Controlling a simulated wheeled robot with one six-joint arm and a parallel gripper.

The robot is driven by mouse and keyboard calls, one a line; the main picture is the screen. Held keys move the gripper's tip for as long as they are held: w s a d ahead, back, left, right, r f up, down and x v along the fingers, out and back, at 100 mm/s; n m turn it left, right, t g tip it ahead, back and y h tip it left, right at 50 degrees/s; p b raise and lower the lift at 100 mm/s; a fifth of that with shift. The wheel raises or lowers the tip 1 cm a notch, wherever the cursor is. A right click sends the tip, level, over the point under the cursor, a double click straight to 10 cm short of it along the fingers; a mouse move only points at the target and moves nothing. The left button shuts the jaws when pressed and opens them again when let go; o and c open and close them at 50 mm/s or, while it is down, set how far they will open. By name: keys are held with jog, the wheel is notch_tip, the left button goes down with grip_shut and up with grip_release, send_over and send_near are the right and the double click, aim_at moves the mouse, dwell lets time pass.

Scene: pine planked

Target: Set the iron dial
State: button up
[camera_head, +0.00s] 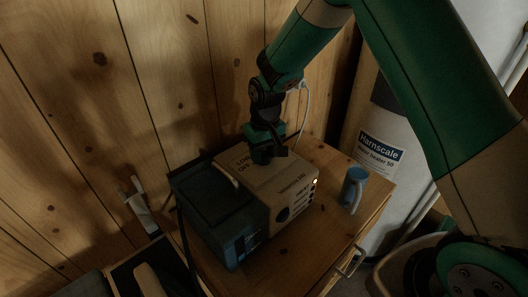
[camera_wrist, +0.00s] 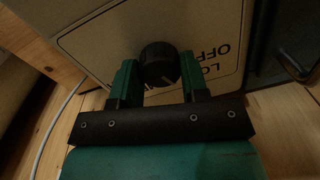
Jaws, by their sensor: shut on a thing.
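The dial (camera_wrist: 160,63) is a round black knob with a thin pale pointer line. It sits on the beige face of a box (camera_head: 284,185) marked with "OFF" and other words, which appear upside down in the wrist view. In the head view my gripper (camera_head: 265,156) reaches down onto the top of this box and hides the dial. In the wrist view the green fingers of my gripper (camera_wrist: 158,78) stand on either side of the dial and are shut on it. Part of the lettering is hidden behind the fingers and dial.
A dark blue box (camera_head: 215,215) stands against the beige box's left side. A blue mug (camera_head: 353,187) stands to the right on the wooden cabinet top (camera_head: 329,220). A white water heater (camera_head: 384,150) is behind. A plank wall (camera_head: 130,90) rises at the left.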

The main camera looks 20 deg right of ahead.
aim_at(266, 153)
jog(key=shift+w+r, duration=0.1)
jog(key=o, duration=0.9)
jog(key=shift+o, duration=0.2)
notch_tip(266, 153, up, 17)
jog(key=b, duration=0.2)
jog(key=shift+d+r, duration=0.2)
jog(key=shift+d, duration=0.25)
jog(key=s+a+n+y, duration=0.1)
jog(key=s+a+n, duration=0.1)
jog(key=s, duration=1.2)
jog(key=s+a+r+n+y, duration=0.1)
jog(key=s+a+n+y, duration=0.1)
jog(key=s, duration=1.2)
jog(key=shift+s+a+n+y, duration=0.15)
jog(key=shift+a+n+y, duration=0.2)
jog(key=shift+a, duration=0.3)
